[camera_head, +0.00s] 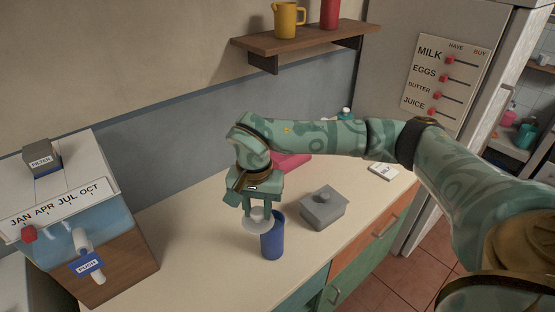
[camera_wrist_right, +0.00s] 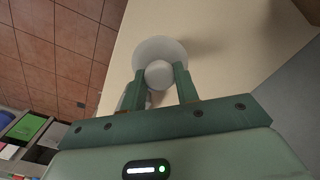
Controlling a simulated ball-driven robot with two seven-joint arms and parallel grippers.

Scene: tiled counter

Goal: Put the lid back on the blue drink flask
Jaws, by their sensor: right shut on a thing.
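The blue flask (camera_head: 272,240) stands upright on the counter, and its top is partly hidden behind the lid. My right gripper (camera_head: 259,212) points down and is shut on the knob of the round white lid (camera_head: 256,226). The lid is at about the height of the flask's top and a little left of it in the head view. I cannot tell whether they touch. In the right wrist view the gripper (camera_wrist_right: 160,80) pinches the pale knob, with the lid's disc (camera_wrist_right: 160,50) beyond it; the flask is not clearly visible there. My left gripper is out of view.
A grey lidded box (camera_head: 323,210) stands right of the flask. A pink item (camera_head: 291,161) lies behind my right arm. A water dispenser (camera_head: 80,225) stands at the left. A wooden shelf (camera_head: 300,38) holds a yellow jug (camera_head: 288,20). The counter (camera_head: 190,250) left of the flask is clear.

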